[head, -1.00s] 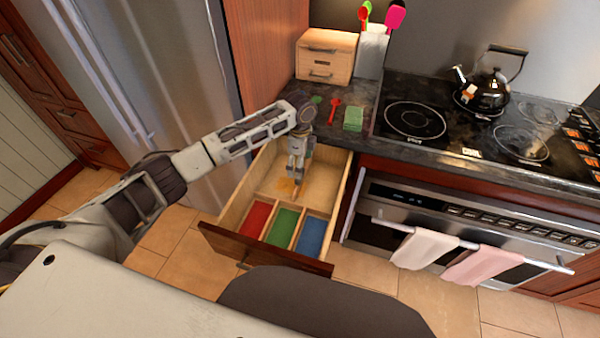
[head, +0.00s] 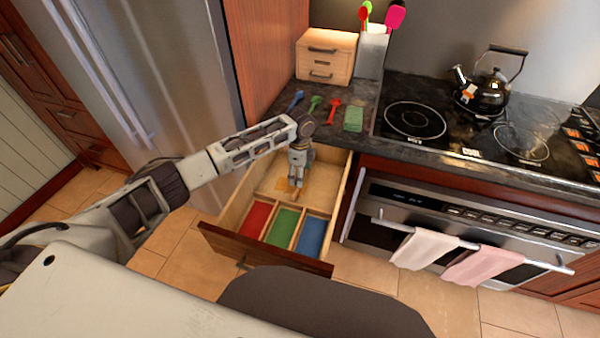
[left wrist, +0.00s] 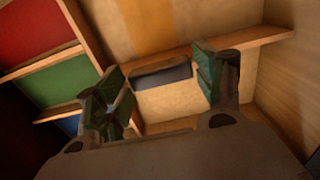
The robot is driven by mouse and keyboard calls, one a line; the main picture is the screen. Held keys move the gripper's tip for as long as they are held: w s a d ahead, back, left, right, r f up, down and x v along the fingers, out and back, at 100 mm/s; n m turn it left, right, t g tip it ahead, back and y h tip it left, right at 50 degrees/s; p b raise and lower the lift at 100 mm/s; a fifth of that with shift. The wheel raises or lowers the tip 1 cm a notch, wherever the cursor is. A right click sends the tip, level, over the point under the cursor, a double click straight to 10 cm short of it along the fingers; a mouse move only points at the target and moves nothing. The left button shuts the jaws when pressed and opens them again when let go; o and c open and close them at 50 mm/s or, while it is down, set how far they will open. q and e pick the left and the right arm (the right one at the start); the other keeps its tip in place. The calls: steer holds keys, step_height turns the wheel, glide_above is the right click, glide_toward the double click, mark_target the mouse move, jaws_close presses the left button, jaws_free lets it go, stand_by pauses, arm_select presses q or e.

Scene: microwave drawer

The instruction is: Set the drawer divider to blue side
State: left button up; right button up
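The open wooden drawer (head: 230,212) has red (head: 257,218), green (head: 283,228) and blue (head: 311,237) compartments at its front. My left gripper (head: 296,182) reaches down into the drawer behind these compartments. The divider (left wrist: 235,41) shows in the left wrist view as a wooden strip with a pale block and a dark grey top piece. The left gripper (left wrist: 163,90) has its green-padded fingers spread, with this block between them. I cannot tell whether the pads touch it. In the head view the gripper hides most of the divider. My right gripper is not in view.
On the dark counter lie blue (head: 295,100), green (head: 316,103) and red (head: 333,108) utensils and a green sponge-like block (head: 353,118). A small wooden chest (head: 325,55) stands behind. The stove and a kettle (head: 488,90) are right.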

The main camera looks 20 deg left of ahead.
arm_select(q)
steer(key=c, duration=0.9)
steer(key=shift+d, duration=0.15)
steer(key=shift+c, duration=0.2)
steer(key=shift+d+r+p, duration=0.1)
steer(key=shift+d+p, duration=0.3)
steer(key=shift+d, duration=0.15)
steer(key=d+p, duration=0.2)
steer(key=d, duration=0.5)
steer(key=shift+s+d, duration=0.15)
steer(key=shift+d, duration=0.7)
steer(key=shift+d+p, duration=0.15)
steer(key=shift+p, duration=0.15)
steer(key=o, duration=1.2)
steer(key=shift+d, duration=0.1)
steer(key=shift+o, duration=1.3)
step_height(320, 180, up, 12)
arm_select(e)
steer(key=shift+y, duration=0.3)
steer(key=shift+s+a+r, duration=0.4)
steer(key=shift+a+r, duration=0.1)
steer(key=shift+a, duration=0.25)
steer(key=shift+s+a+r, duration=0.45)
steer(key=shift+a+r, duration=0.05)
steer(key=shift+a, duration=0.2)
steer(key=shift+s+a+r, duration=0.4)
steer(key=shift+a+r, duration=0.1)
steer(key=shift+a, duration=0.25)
